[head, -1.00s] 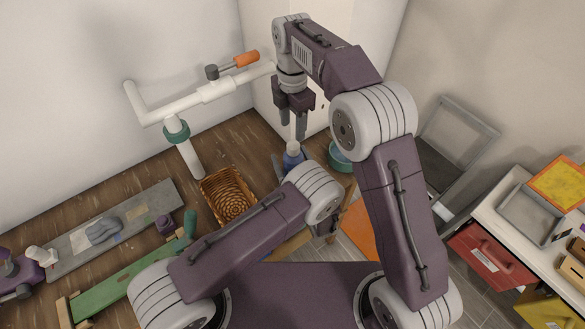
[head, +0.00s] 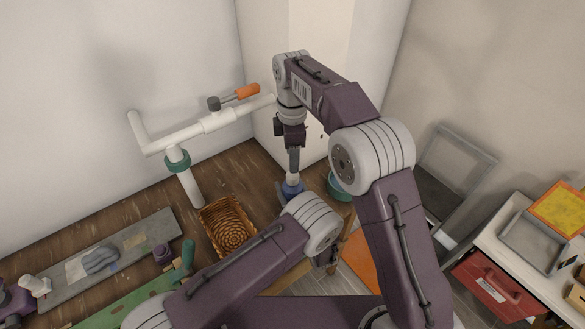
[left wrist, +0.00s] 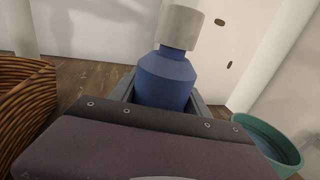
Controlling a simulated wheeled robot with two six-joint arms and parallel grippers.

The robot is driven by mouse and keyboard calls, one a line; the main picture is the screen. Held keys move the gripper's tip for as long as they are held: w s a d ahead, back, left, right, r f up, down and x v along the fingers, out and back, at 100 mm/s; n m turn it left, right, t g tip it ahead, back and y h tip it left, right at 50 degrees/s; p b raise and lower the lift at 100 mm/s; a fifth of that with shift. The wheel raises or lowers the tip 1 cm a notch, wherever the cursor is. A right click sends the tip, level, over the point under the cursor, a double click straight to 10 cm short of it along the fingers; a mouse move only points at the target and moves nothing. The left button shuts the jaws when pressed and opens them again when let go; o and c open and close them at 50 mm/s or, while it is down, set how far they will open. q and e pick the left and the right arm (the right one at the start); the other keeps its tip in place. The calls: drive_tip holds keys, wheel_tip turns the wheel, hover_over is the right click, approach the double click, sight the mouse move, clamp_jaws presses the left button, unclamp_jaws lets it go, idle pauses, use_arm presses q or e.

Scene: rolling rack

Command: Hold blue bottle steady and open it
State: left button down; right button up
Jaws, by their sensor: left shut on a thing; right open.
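The blue bottle (left wrist: 166,80) stands upright in the left wrist view, with a pale grey-white cap (left wrist: 181,26) on its neck. My left gripper (left wrist: 162,95) is shut around the bottle's body.
A wicker basket (head: 228,222) stands left of the bottle, and a green bowl (head: 340,186) right of it. White pipework (head: 205,124) with a green collar rises at the back left. A pale wall corner is close behind. A grey board (head: 125,248) lies at the left.

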sight(293, 175)
drive_tip(key=m, duration=0.6)
drive_tip(key=shift+m, duration=0.4)
drive_tip(key=m, duration=0.9)
drive_tip(key=shift+m, duration=0.3)
drive_tip(key=m, duration=0.9)
drive_tip(key=shift+m, duration=0.3)
drive_tip(key=m, duration=0.8)
drive_tip(key=shift+m, duration=0.4)
wheel_tip(293, 175, down, 8)
drive_tip(key=shift+f, duration=0.1)
